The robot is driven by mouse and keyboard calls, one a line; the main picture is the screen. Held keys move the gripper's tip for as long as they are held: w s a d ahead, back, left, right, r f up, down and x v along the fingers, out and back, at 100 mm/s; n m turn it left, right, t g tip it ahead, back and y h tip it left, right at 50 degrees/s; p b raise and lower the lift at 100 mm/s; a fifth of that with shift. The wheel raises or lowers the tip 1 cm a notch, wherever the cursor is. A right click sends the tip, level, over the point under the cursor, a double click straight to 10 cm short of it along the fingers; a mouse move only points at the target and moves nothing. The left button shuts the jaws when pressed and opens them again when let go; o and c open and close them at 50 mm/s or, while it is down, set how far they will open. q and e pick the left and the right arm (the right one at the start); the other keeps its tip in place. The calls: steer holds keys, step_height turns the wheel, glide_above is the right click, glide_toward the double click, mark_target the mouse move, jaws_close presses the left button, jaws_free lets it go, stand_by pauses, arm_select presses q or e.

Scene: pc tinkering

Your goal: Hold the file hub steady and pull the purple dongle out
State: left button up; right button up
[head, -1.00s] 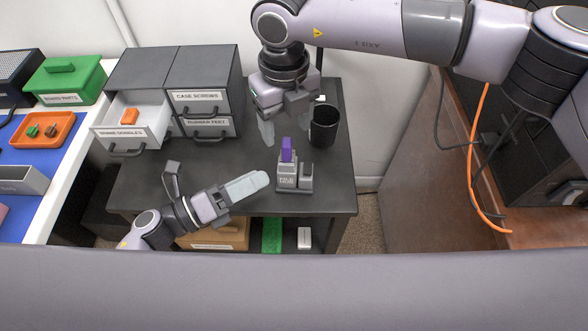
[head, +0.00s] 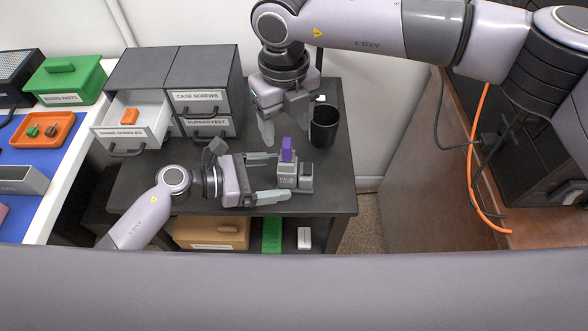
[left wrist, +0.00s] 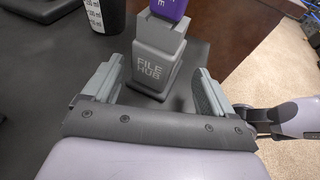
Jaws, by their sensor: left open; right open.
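The grey file hub (head: 287,178) stands upright on the dark table, and it also shows in the left wrist view (left wrist: 153,72). The purple dongle (head: 287,149) sticks up from its top; its lower part shows at the top of the left wrist view (left wrist: 168,8). My left gripper (head: 276,176) is open, low over the table, with its fingers reaching toward the hub from the left. In the left wrist view the hub stands between and just beyond the fingertips. My right gripper (head: 283,130) is open and empty, pointing down behind and slightly left of the dongle.
A black cup (head: 324,125) stands right behind the hub. A drawer unit (head: 205,85) with an open drawer (head: 128,122) holding an orange item is at the back left. The table's right and front edges are close to the hub. A lower shelf holds several items.

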mark_target(290, 177)
arm_select(q)
steer(key=shift+x, duration=2.15)
steer(key=shift+c, duration=0.3)
steer(key=c, duration=1.2)
steer(key=shift+c, duration=0.2)
steer(key=shift+s+f, duration=0.1)
steer(key=shift+f, duration=0.1)
arm_select(e)
steer(key=shift+f, duration=0.1)
arm_select(q)
steer(key=o, duration=0.6)
steer(key=c, duration=0.6)
